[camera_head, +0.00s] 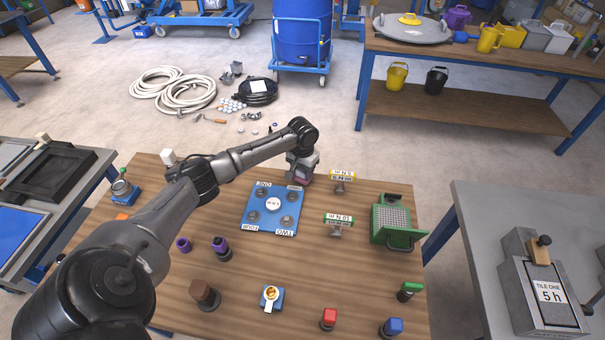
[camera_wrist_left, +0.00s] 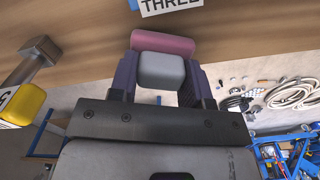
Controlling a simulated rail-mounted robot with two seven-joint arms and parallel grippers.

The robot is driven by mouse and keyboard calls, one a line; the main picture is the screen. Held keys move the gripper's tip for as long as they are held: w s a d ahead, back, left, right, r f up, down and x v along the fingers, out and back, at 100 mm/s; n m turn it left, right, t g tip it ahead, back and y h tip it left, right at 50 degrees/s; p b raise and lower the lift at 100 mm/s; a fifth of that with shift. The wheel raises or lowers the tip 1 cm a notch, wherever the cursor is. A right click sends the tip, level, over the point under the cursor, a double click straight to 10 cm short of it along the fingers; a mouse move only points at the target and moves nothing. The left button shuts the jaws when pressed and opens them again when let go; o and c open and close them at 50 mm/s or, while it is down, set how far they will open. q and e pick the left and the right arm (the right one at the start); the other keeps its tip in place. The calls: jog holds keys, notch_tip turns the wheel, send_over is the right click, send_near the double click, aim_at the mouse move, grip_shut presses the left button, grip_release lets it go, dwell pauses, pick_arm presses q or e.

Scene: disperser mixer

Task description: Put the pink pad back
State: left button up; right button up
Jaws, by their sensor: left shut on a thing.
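The pink pad (camera_wrist_left: 163,43) is in front of my left gripper in the left wrist view, at the end of a grey block (camera_wrist_left: 160,72) held between the purple fingers. My left gripper (camera_head: 301,172) is shut on this padded piece at the table's far edge, beside the corner of a blue plate (camera_head: 258,222) in the head view. The plate carries several grey knobs, a white round centre and labels ONE, TWO and FOUR. The label THREE (camera_wrist_left: 171,4) shows just beyond the pad in the wrist view. I cannot tell whether the pad touches the table. My right gripper is not in view.
Two label stands, yellow (camera_head: 341,176) and green (camera_head: 338,221), stand right of the plate. A green grid box (camera_head: 392,222) is farther right. Red (camera_head: 328,317) and blue (camera_head: 392,326) stamps and a brown piece (camera_head: 205,294) stand near the front.

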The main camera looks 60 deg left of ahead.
pick_arm(q)
jog(key=shift+f, duration=0.45)
jog(key=o, duration=0.9)
jog(key=shift+f, duration=0.1)
notch_tip(320, 180, up, 11)
jog(key=p, duration=0.2)
jog(key=shift+p, duration=0.35)
jog(key=shift+r, duration=0.7)
